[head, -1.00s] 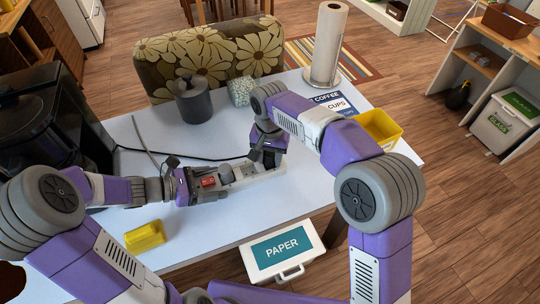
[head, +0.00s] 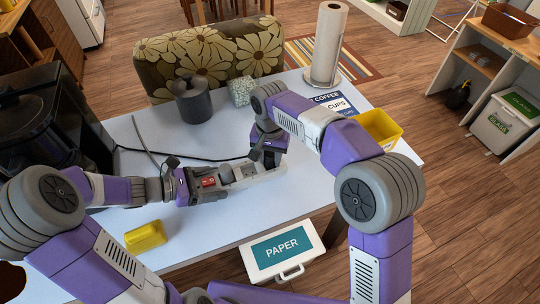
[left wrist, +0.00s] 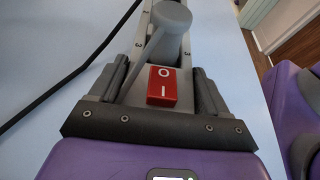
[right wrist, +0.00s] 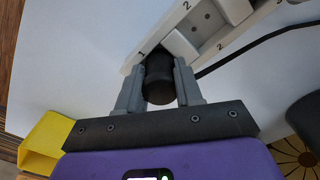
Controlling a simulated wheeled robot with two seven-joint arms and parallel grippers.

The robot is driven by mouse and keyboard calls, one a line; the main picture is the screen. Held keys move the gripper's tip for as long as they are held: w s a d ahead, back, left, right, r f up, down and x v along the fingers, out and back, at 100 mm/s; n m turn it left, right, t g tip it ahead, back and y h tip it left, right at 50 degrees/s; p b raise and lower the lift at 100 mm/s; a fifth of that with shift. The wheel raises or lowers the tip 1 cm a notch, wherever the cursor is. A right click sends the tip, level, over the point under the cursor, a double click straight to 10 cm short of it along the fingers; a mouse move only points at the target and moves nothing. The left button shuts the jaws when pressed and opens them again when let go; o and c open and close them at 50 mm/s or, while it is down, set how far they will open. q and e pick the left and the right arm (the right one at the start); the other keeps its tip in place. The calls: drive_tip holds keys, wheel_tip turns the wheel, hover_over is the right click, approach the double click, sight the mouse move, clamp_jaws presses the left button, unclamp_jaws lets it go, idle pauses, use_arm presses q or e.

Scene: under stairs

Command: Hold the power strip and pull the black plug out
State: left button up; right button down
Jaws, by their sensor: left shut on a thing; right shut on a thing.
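The pale power strip (head: 266,170) lies across the middle of the white table. My left gripper (head: 222,177) is shut on its switch end, and the red switch (left wrist: 162,86) shows between the fingers in the left wrist view. A grey plug (left wrist: 172,20) stands on the strip near the number 3. My right gripper (right wrist: 159,88) is shut on the black plug (right wrist: 159,80) at the strip's far end, by socket 1. The plug's base touches or nearly touches the strip in the right wrist view; I cannot tell how deep it sits.
A black cord (head: 190,156) runs behind the strip towards the black appliance (head: 45,105) at left. A grey lidded pot (head: 193,102) stands behind. A yellow block (head: 146,237) is near the front edge, a yellow bin (head: 380,128) at right. The PAPER box (head: 283,252) is below the edge.

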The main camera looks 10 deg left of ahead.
sight(270, 154)
use_arm(q)
drive_tip(key=shift+a+f, duration=0.1)
drive_tip(key=shift+f, duration=0.15)
use_arm(e)
drive_tip(key=shift+s+a, duration=0.1)
drive_tip(key=shift+s, duration=0.1)
drive_tip(key=shift+r, duration=0.2)
drive_tip(key=shift+w+r, duration=0.15)
drive_tip(key=shift+r, duration=1.2)
drive_tip(key=shift+r, duration=3)
drive_tip(key=shift+d, duration=0.2)
drive_tip(key=d+m, duration=0.4)
drive_tip(key=d, duration=1)
drive_tip(key=shift+m, duration=0.3)
drive_tip(key=f, duration=0.4)
drive_tip(key=s+f, duration=0.1)
drive_tip(key=f, duration=0.1)
drive_tip(key=shift+d+f, duration=0.2)
drive_tip(key=shift+d, duration=0.15)
drive_tip(key=shift+f, duration=2.05)
